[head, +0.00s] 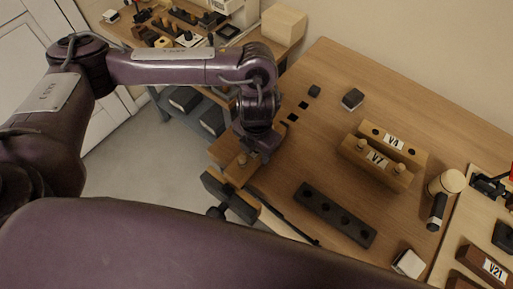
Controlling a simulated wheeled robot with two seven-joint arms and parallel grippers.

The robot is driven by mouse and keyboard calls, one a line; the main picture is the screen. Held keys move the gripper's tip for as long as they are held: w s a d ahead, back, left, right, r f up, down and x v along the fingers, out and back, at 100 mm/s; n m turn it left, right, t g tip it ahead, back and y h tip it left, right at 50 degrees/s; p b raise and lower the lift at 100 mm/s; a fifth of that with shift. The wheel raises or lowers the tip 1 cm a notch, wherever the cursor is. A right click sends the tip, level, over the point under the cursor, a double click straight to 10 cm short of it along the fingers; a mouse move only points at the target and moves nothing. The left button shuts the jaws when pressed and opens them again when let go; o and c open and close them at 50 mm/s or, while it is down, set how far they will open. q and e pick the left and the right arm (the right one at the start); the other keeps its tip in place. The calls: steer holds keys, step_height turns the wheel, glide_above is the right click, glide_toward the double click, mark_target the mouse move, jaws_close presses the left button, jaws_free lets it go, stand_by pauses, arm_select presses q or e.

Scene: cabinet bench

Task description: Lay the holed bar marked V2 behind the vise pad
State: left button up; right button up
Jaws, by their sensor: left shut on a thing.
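My left gripper (256,147) is at the bench's left edge, pointing down. It is shut on a light wooden piece (238,168) just above the vise; the fingers and arm hide part of it, and no mark shows on it. The vise (243,207), with a wooden face and dark parts, sits at the bench edge just below in the picture. I cannot tell which part is its pad. No V2 mark is readable. A holed wooden bar marked V4 (408,148) lies behind a pegged wooden bar marked V7 (401,175). My right gripper is not in view.
A dark holed bar (335,213) lies mid-bench. A pale mallet-like tool (446,183) and a white-topped block (408,263) are at the right, beside a board with a V21 block (487,262).

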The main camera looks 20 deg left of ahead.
arm_select(q)
steer(key=shift+f+b, duration=0.6)
steer(key=shift+f, duration=0.1)
stand_by(0.5)
steer(key=shift+f, duration=0.2)
stand_by(0.7)
steer(key=o, duration=1.4)
step_height(320, 180, up, 7)
steer(key=p, duration=0.6)
steer(key=shift+p, duration=0.35)
steer(key=shift+s+f, duration=0.1)
